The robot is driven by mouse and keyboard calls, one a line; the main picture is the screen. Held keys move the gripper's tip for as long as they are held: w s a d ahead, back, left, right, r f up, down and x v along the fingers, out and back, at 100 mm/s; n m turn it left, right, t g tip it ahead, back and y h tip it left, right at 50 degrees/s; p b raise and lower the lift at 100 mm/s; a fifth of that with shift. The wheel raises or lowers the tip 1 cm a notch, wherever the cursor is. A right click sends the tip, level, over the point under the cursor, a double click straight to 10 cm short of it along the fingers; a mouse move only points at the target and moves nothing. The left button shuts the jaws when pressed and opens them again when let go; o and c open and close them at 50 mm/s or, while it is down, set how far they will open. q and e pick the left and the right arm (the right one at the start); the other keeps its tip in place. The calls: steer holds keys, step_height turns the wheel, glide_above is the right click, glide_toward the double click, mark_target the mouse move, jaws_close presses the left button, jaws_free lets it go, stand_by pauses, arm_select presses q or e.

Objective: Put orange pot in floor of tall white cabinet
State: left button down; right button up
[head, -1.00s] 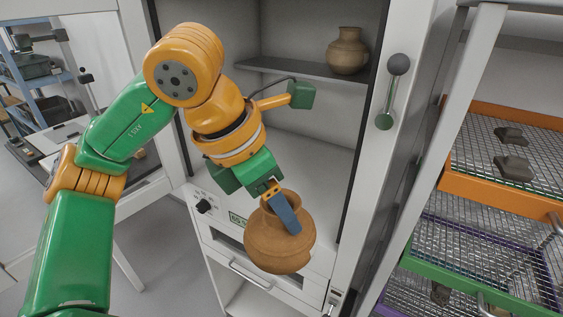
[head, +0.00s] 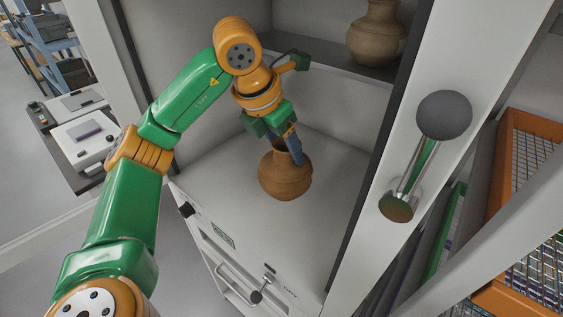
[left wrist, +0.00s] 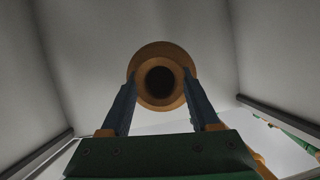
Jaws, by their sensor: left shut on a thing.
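The orange pot (head: 284,178) is a round brown-orange clay jar with a flared rim. In the head view it is inside the tall white cabinet, over the cabinet's white floor (head: 240,220). I cannot tell whether its base touches the floor. My left gripper (head: 292,148) is shut on the pot at its neck and rim, from above. In the left wrist view the pot's mouth (left wrist: 160,82) faces the camera between the two fingers (left wrist: 160,98). The pot looks upright or slightly tilted. My right gripper is not in view.
A dark shelf (head: 325,65) crosses the cabinet above, with a tan jar (head: 376,38) on its right. The cabinet's right frame has a large knobbed handle (head: 425,155). An orange-framed mesh rack (head: 505,150) stands to the right. The cabinet floor around the pot is clear.

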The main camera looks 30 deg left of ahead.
arm_select(q)
steer(key=shift+w+a+f, duration=0.35)
steer(key=shift+w+f, duration=0.15)
steer(key=shift+f, duration=0.1)
steer(key=shift+w+a+f, duration=0.35)
steer(key=shift+w+f, duration=0.15)
steer(key=shift+f, duration=0.1)
step_height(320, 180, down, 3)
steer(key=shift+s+r, duration=0.1)
steer(key=shift+s, duration=0.15)
steer(key=shift+f, duration=0.3)
steer(key=shift+c, duration=0.6)
jaws_free()
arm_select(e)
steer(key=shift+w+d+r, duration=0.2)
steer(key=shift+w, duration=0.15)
arm_select(q)
steer(key=shift+r, duration=0.1)
